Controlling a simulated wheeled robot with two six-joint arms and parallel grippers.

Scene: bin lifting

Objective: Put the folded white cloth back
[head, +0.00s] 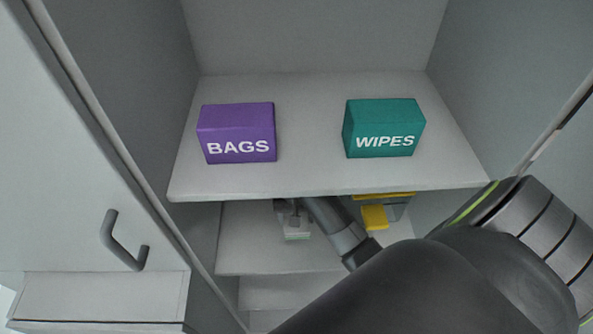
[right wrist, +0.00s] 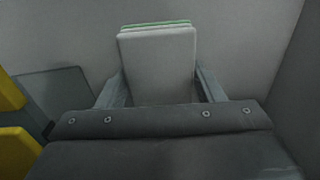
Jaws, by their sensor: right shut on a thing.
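The folded white cloth (right wrist: 158,62) sits between the two fingers of my right gripper (right wrist: 160,90) in the right wrist view, with a thin green edge at its far side. My right gripper is shut on it. In the head view my right gripper (head: 292,212) reaches in under the upper shelf, and the pale cloth (head: 297,236) with a green line shows just below it, over the lower shelf (head: 255,250). The upper shelf's front edge hides part of the gripper. I cannot tell whether the cloth touches the lower shelf. My left gripper is not in view.
A purple BAGS box (head: 237,133) and a teal WIPES box (head: 384,129) stand on the upper shelf (head: 310,165). A grey thing with yellow parts (head: 374,217) is right of my gripper below. A door with a handle (head: 120,242) is at left. The lower shelf's left part is clear.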

